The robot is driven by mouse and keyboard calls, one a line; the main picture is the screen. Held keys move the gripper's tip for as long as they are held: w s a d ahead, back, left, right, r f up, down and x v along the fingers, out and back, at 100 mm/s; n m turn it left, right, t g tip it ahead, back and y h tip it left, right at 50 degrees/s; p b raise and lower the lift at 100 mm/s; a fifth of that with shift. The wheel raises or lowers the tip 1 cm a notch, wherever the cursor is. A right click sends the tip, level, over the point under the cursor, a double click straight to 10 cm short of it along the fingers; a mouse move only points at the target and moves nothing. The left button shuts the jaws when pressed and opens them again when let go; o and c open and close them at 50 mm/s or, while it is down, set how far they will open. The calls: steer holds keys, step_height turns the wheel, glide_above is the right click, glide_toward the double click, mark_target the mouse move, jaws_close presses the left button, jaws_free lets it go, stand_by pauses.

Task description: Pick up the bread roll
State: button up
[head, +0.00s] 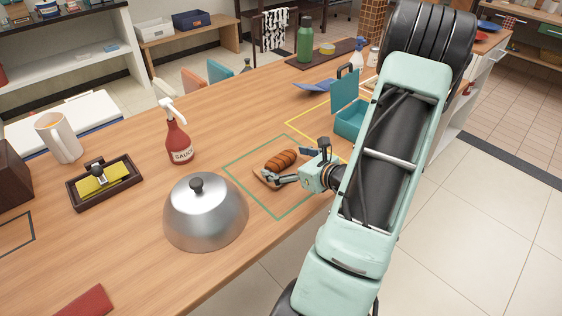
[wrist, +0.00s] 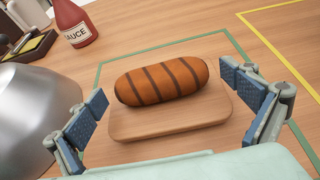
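The bread roll (head: 281,160) is orange-brown with dark grill stripes. It lies on a small wooden board (wrist: 170,131) inside the green outlined square on the table. In the wrist view the roll (wrist: 161,81) lies across the board's far part, between and beyond my fingers. My gripper (wrist: 160,110) is open, one blue-padded finger on each side of the board, and touches neither roll nor board as far as I can see. In the head view my gripper (head: 290,165) is at the roll's near right side and hides part of the board.
A metal dome (head: 206,215) stands left of the green square, close to my left finger. A red sauce bottle (head: 178,138) stands behind it. A teal open box (head: 350,118) is at the back right. The table's front edge is near my arm.

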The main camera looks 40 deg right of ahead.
steer(key=c, duration=1)
steer(key=shift+o, duration=0.2)
steer(key=shift+r+p, duration=0.7)
steer(key=shift+r, duration=0.15)
steer(key=s+a+r+p, duration=0.5)
steer(key=r+p, duration=0.4)
steer(key=shift+a+r, duration=0.15)
steer(key=shift+a, duration=0.25)
steer(key=s+a+r+p, duration=0.2)
steer(key=s+a+p, duration=0.2)
steer(key=p, duration=0.7)
steer(key=shift+s+a+p, duration=0.15)
steer(key=shift+a+p, duration=0.15)
steer(key=shift+p, duration=0.1)
